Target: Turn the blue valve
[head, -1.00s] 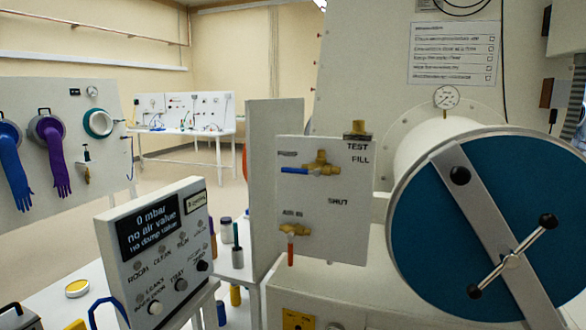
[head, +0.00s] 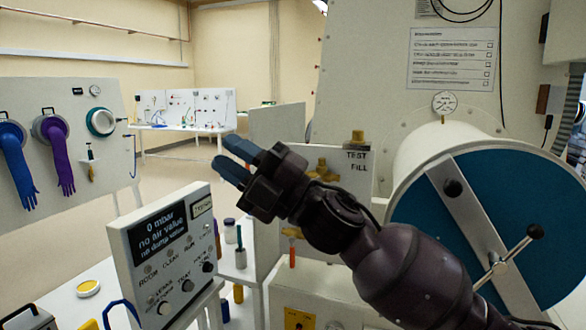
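The blue valve's brass body (head: 322,168) shows on the white panel (head: 357,195) beside the TEST and FILL labels. Its blue lever, seen earlier pointing left, is now hidden behind my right gripper. My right gripper (head: 221,151) has blue fingers and reaches across the front of the panel from the lower right. Its fingertips point left, past the panel's left edge, with a gap between them and nothing visible in it. I cannot tell whether it touches the valve. My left gripper is not in view.
A red-handled valve (head: 292,256) sits lower on the panel. A display box (head: 160,255) reading 0 mbar stands left. The large blue round door (head: 430,220) with a crossbar is on the right, behind my arm. Bottles (head: 240,257) stand behind the box.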

